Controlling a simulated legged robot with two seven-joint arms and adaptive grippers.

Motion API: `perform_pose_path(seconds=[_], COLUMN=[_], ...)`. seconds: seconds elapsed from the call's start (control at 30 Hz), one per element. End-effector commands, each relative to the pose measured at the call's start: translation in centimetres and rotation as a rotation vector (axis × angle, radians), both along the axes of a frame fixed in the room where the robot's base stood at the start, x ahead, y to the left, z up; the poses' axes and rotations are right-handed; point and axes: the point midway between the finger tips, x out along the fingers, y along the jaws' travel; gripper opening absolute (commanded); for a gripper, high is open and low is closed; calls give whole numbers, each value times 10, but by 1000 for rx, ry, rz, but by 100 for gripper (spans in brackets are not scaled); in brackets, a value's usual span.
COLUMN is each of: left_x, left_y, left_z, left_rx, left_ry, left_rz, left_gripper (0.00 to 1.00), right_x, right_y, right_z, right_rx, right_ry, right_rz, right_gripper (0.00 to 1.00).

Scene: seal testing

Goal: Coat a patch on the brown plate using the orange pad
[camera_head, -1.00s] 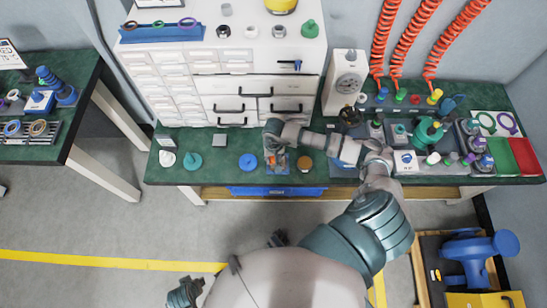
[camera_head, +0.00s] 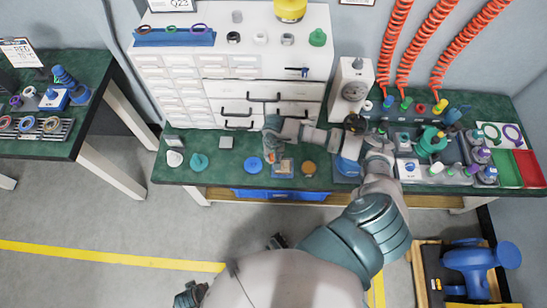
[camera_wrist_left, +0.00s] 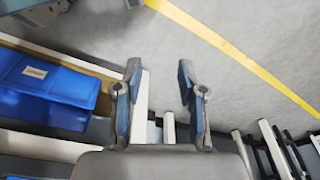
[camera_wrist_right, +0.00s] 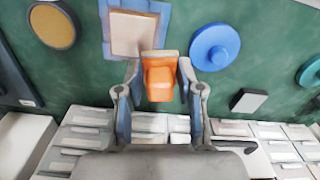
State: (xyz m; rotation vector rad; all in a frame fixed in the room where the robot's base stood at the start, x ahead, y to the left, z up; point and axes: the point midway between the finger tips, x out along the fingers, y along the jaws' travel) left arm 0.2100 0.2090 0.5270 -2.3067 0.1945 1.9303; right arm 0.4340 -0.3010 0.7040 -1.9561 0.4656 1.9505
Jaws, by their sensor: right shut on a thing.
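The brown plate (camera_wrist_right: 124,40) is a tan square with a paler middle, set on a blue-grey base on the green bench. It also shows in the head view (camera_head: 284,166). My right gripper (camera_wrist_right: 158,78) is shut on the orange pad (camera_wrist_right: 159,82), a small orange block. In the right wrist view the pad overlaps the plate's lower right edge; I cannot tell whether it touches. In the head view my right gripper (camera_head: 270,150) is at the plate's left side. My left gripper (camera_wrist_left: 157,78) is open and empty, away from the bench over the floor.
A blue disc (camera_wrist_right: 214,47) and a brown round disc (camera_wrist_right: 52,25) lie on either side of the plate. A white drawer cabinet (camera_head: 235,80) stands behind.

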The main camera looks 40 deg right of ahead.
Motion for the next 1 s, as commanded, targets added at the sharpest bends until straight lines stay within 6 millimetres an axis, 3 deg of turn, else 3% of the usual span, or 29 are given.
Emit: perform_pose_path(seconds=[0.53, 1.0], left_x=[-15, -16], left_y=[2, 2], left_z=[-39, -43], left_rx=[2, 3], left_ry=[15, 16], left_rz=[-5, -5], left_gripper=[40, 40], right_x=[2, 2], right_y=[-4, -4], right_z=[31, 32], right_rx=[0, -1], right_ry=[-1, 1], right_rz=[-16, -18], right_gripper=[9, 9])
